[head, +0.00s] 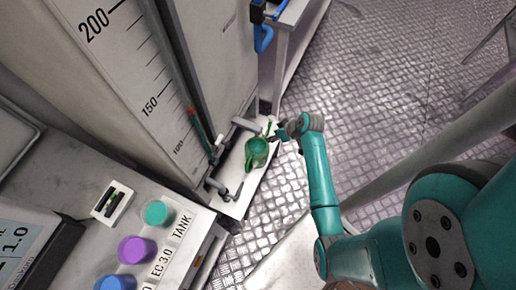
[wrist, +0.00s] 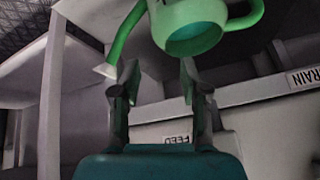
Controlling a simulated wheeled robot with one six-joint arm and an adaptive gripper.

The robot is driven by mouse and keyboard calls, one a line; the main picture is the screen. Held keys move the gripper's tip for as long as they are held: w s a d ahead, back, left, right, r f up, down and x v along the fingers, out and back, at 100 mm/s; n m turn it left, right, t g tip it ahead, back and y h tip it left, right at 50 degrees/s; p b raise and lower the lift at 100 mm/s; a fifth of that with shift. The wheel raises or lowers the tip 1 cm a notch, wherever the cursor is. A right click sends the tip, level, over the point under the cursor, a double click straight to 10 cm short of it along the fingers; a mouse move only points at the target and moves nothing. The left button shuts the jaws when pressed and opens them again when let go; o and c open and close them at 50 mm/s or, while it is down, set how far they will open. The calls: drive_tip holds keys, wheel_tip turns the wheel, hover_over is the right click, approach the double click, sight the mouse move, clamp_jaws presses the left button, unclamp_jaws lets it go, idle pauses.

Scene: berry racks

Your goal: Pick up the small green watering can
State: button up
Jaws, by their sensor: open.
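The small green watering can (head: 257,153) stands on a white ledge at the foot of the tank cabinet in the head view. My gripper (head: 279,133) is beside it, at its right. In the wrist view the can's body (wrist: 190,25) is at the top, with a loop handle to the right and a spout slanting down left to a pale tip. My gripper (wrist: 159,68) is open there, its fingers apart and nothing clearly held between them. The spout tip shows close to the left finger; whether they touch I cannot tell.
The white ledge (head: 233,207) carries grey pipe fittings (head: 222,190) near the can. The tall tank cabinet (head: 125,75) rises behind. A white bench (head: 292,40) with a blue hook stands beyond. Colored caps (head: 137,249) sit lower left. The metal floor (head: 370,90) is open at right.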

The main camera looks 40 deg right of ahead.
drive_tip(key=shift+d+x, duration=0.2)
drive_tip(key=shift+x, duration=2.45)
drive_tip(key=shift+d+x, duration=0.15)
drive_tip(key=shift+x, duration=2.55)
drive_tip(key=shift+s+f, duration=0.1)
clamp_jaws()
